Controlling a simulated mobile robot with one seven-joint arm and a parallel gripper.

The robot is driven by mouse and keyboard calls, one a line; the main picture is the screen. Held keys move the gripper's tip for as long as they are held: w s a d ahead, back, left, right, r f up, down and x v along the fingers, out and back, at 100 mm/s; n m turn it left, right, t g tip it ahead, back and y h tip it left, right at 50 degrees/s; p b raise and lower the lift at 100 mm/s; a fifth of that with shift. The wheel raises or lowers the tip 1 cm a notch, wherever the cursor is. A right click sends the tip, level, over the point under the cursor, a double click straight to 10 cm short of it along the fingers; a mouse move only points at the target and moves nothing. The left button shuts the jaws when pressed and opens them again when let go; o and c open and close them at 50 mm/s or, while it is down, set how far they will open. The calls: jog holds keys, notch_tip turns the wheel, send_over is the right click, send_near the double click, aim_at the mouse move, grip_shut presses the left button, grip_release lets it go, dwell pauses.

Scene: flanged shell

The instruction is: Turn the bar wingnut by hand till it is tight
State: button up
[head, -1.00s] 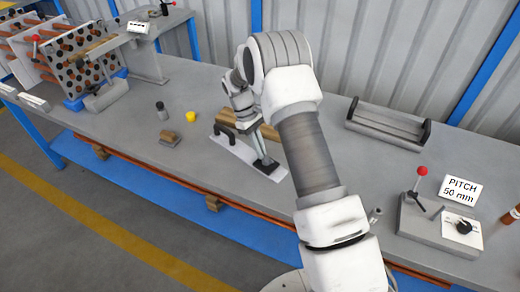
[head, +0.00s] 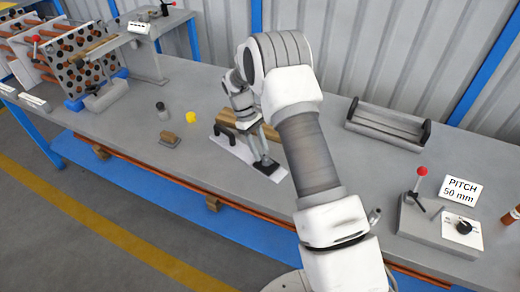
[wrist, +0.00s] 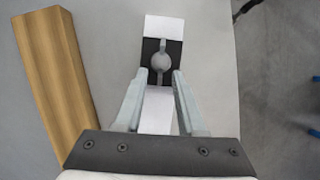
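The bar wingnut (wrist: 161,62) is grey, with a round hub and two thin wings. In the wrist view its wings lie roughly up and down, on a black block (wrist: 148,48) on a white plate (wrist: 163,25). My gripper (wrist: 159,74) is open, its fingertips apart on either side of the wingnut's lower part. I cannot tell whether they touch it. In the head view my gripper (head: 262,158) is over the black block (head: 266,166) at the near end of the white plate (head: 240,151); the wingnut is too small to make out there.
A wooden bar (wrist: 55,65) lies left of the fingers in the wrist view. A black handle (head: 224,136) is at the plate's far end. A small wooden block (head: 170,140) and a yellow piece (head: 191,117) lie left. A grey tray (head: 388,124) stands right on the bench.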

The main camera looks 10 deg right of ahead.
jog(key=p+v, duration=0.1)
jog(key=v, duration=1.6)
jog(key=shift+r+p, duration=0.15)
jog(key=shift+p, duration=0.25)
jog(key=shift+w, duration=0.15)
